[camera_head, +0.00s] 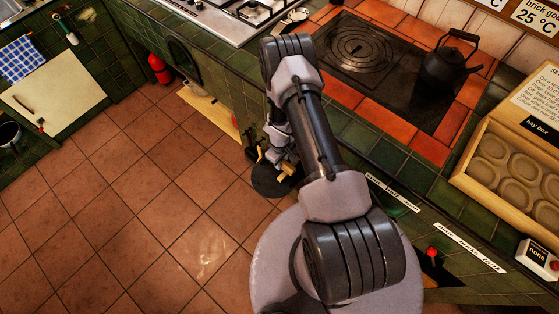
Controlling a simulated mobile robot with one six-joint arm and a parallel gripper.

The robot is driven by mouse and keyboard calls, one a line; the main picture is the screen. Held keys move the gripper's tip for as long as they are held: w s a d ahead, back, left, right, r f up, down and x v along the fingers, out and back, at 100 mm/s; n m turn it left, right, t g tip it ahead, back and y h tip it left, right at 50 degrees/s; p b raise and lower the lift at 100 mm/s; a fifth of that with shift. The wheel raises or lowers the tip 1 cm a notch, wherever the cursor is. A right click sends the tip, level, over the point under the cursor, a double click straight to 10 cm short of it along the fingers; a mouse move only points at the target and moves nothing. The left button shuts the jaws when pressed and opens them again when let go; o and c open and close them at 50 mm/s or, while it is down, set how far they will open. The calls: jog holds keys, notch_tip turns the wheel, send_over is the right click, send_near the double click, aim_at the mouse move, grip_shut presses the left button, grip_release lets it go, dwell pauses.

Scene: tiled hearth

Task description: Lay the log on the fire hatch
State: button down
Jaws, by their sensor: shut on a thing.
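My gripper (283,165) hangs low beside the green tiled front of the hearth, left of my arm. It is shut on a small yellow-brown piece, seemingly the log (288,171), partly hidden by the fingers. A dark round thing (268,187) is just below it; I cannot tell whether the log touches it. No part is clearly marked as the fire hatch. A black plate with concentric rings (358,50) is set in the hearth top, framed by orange tiles, with nothing on its rings.
A black kettle (452,65) stands right of the ringed plate. A hay box (510,150) is at the right edge. A gas hob (225,15) is at the back. A pale wooden ledge (208,107) and a red extinguisher (159,68) stand low at left. The tiled floor (130,200) is clear.

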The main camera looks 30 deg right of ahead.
jog(key=shift+f+b, duration=0.25)
jog(key=shift+b, duration=0.05)
jog(key=c, duration=1.1)
grip_release()
jog(key=shift+o, duration=0.2)
jog(key=shift+r, duration=0.1)
